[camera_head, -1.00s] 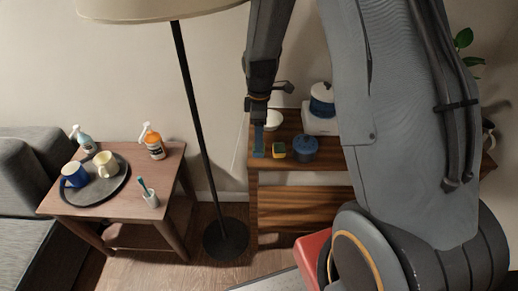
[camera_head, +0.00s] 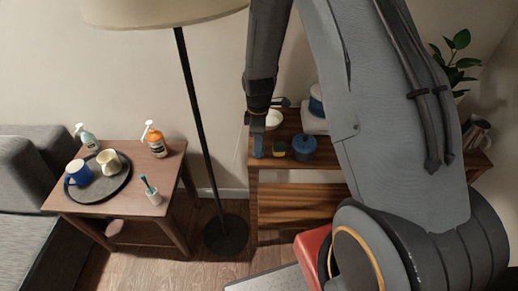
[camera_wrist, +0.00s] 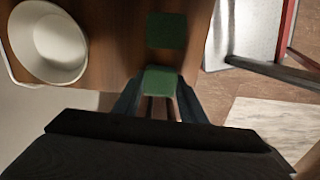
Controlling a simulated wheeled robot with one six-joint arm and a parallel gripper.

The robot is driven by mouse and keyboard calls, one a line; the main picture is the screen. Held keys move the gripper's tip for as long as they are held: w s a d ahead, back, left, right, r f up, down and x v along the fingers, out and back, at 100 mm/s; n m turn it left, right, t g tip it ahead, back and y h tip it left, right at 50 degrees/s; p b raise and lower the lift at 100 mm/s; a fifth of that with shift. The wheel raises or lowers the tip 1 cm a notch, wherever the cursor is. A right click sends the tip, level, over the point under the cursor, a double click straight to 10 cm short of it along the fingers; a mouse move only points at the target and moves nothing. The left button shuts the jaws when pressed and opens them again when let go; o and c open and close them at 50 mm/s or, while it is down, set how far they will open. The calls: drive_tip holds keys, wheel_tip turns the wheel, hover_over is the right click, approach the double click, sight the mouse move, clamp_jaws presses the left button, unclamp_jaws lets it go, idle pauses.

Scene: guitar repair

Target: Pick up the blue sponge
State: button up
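My gripper (camera_head: 258,137) points down at the left end of the wooden shelf unit. The blue sponge (camera_head: 258,149) is directly under and between its fingers on the shelf top. In the wrist view, a green-topped block (camera_wrist: 161,80) lies between the two dark fingertips, which reach both its sides; I take it to be the blue sponge seen from above. Whether the fingers press on it is not clear. A yellow and green sponge (camera_head: 279,148) stands just right of it, apart; its dark green top (camera_wrist: 166,31) shows in the wrist view.
A blue lidded pot (camera_head: 303,148) stands right of the yellow sponge. A white bowl (camera_wrist: 47,42) is close on the wrist view's left. A floor lamp (camera_head: 194,100) stands left of the shelf unit (camera_head: 300,203). A side table (camera_head: 110,203) with a tray and bottles is farther left.

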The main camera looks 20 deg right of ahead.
drive_tip(key=shift+c, duration=0.8)
drive_tip(key=shift+w+r+b, duration=0.1)
drive_tip(key=shift+r+b, duration=0.3)
drive_tip(key=shift+r, duration=0.35)
drive_tip(key=shift+r+b, duration=0.45)
drive_tip(key=shift+r, duration=0.5)
drive_tip(key=s+a+b, duration=0.1)
drive_tip(key=s+a, duration=0.1)
drive_tip(key=s, duration=0.3)
drive_tip(key=s+a+b, duration=0.1)
drive_tip(key=s+b, duration=0.1)
drive_tip(key=s, duration=0.4)
drive_tip(key=s+a+b, duration=0.1)
drive_tip(key=s+a, duration=0.1)
drive_tip(key=s, duration=0.4)
drive_tip(key=shift+s+a, duration=0.15)
drive_tip(key=shift+a, duration=0.15)
drive_tip(key=o, duration=0.4)
drive_tip(key=c, duration=0.3)
